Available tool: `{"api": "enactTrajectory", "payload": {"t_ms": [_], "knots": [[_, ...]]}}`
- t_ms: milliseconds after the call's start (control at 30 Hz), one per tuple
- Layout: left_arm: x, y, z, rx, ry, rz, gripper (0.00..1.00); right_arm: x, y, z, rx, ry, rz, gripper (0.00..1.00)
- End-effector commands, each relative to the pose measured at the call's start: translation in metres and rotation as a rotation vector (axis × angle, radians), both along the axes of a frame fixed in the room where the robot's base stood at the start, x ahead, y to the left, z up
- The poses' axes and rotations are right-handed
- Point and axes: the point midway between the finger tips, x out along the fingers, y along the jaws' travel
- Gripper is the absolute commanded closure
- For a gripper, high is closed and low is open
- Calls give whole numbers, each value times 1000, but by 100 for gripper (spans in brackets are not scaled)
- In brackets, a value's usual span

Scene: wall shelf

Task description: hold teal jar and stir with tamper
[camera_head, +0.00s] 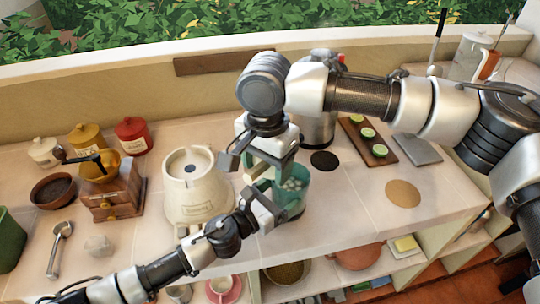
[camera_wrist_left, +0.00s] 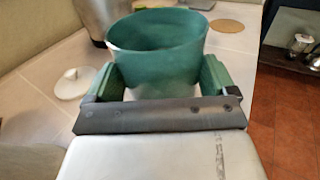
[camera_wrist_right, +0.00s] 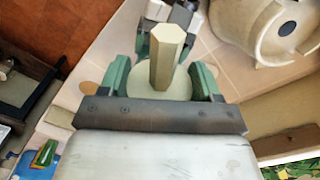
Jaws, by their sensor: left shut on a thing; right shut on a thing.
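The teal jar (camera_head: 298,203) stands upright at the counter's front edge, with white round pieces inside. My left gripper (camera_head: 274,208) is shut on its side; the left wrist view shows green finger pads on both sides of the jar (camera_wrist_left: 158,62). My right gripper (camera_head: 268,160) is above the left one, shut on the cream tamper (camera_head: 258,178), which lies just left of the jar's mouth in the head view. The right wrist view shows the tamper's hexagonal handle (camera_wrist_right: 168,55) and round part between the pads. I cannot tell whether its lower end is in the jar.
A cream blender-like appliance (camera_head: 197,192) stands close left of the grippers. A wooden grinder (camera_head: 110,195) is further left. A metal canister (camera_head: 318,125) and a board with lime slices (camera_head: 364,140) are behind. A white knobbed lid (camera_wrist_left: 74,84) lies near the jar.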

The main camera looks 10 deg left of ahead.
Motion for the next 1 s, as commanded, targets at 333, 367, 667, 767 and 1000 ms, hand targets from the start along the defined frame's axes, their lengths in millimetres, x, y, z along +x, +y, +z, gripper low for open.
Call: {"api": "enactTrajectory", "payload": {"t_ms": [333, 367, 667, 767, 1000], "knots": [[0, 0, 0, 1, -1, 0, 55, 0, 0, 0, 1, 0, 1, 60], [0, 0, 0, 1, -1, 0, 55, 0, 0, 0, 0, -1, 0, 60], [0, 0, 0, 1, -1, 0, 0, 0, 0, 0, 0, -1, 0, 60], [0, 0, 0, 1, -1, 0, 0, 0, 0, 0, 1, 0, 0, 60], [-19, 17, -2, 0, 4, 0, 0, 0, 0, 0, 1, 0, 0, 60]]}}
